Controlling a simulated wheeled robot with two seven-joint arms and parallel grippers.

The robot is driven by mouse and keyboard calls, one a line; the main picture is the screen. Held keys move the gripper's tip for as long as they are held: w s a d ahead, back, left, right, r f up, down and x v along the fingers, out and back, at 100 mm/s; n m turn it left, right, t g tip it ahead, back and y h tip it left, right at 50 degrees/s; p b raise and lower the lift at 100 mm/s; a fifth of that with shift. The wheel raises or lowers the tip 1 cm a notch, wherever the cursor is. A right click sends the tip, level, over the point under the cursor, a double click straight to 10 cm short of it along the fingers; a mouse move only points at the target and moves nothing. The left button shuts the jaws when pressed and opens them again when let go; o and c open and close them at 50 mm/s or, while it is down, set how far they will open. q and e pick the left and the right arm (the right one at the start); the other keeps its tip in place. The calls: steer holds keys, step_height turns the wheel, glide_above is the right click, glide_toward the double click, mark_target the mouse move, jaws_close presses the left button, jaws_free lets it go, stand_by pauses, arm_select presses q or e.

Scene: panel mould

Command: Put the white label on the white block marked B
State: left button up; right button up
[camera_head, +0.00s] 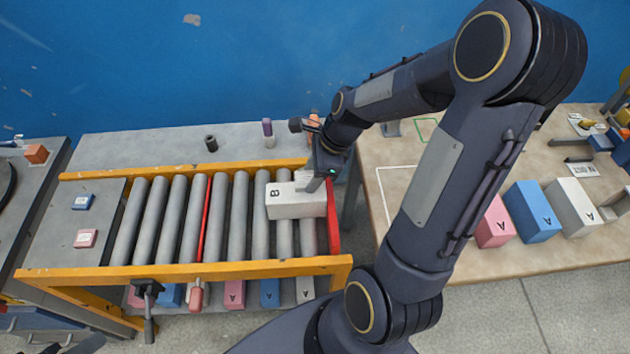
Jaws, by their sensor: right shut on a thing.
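The white block marked B (290,208) lies on the roller conveyor at its right end, against the red end stop. Its letter is on the face toward the left. My right gripper (308,184) is over the right part of the block, shut on a small, pale, flat piece that looks like the white label (303,177). The piece is at the block's top; whether it touches the block I cannot tell. The fingers partly hide it. My left gripper is not clearly in view.
A blue label (82,202) and a pink label (86,239) lie on the grey plate at the conveyor's left end. Pink (494,225), blue (532,212) and white (573,208) blocks marked A stand on the right table. Yellow rails (190,269) edge the rollers.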

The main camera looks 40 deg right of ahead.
steer(key=shift+d+f, duration=0.35)
steer(key=shift+f, duration=1.65)
steer(key=shift+f+b, duration=0.2)
steer(key=shift+b, duration=0.15)
steer(key=o, duration=1)
steer(key=shift+c, duration=0.2)
steer(key=shift+r, duration=0.15)
